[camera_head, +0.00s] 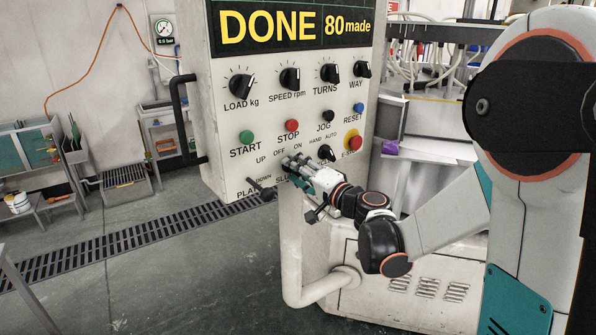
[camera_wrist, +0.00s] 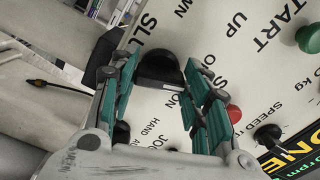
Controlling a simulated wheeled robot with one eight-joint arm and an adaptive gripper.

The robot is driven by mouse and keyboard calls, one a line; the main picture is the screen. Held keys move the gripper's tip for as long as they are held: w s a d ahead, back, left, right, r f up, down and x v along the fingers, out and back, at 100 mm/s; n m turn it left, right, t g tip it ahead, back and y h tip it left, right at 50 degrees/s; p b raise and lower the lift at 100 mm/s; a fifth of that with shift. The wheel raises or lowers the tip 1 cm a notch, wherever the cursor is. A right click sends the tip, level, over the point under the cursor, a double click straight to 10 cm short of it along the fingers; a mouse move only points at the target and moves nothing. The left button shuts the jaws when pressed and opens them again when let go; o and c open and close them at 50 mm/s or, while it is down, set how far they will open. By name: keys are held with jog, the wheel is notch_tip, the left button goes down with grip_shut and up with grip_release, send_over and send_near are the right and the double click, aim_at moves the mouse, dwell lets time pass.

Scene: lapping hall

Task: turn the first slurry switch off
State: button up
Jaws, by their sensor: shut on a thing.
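The slurry switch (camera_wrist: 158,66) is a black knob on the pale control panel, with its label partly visible beside it in the wrist view. My gripper (camera_wrist: 163,76) has its teal fingers on either side of this knob and is shut on it. In the head view my gripper (camera_head: 294,166) is at the lower part of the panel and hides the knob, below the OFF and ON marks. The start of the slurry label shows left of the fingers.
The plate lever (camera_head: 262,189) is just left of my gripper. A pale pipe (camera_head: 291,250) runs below.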

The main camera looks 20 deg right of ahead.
jog(key=shift+n, duration=1)
jog(key=o, duration=1.1)
jog(key=shift+c, duration=0.2)
jog(key=shift+s+d, duration=0.1)
jog(key=v, duration=1.1)
jog(key=shift+s, duration=0.4)
jog(key=shift+d, duration=0.1)
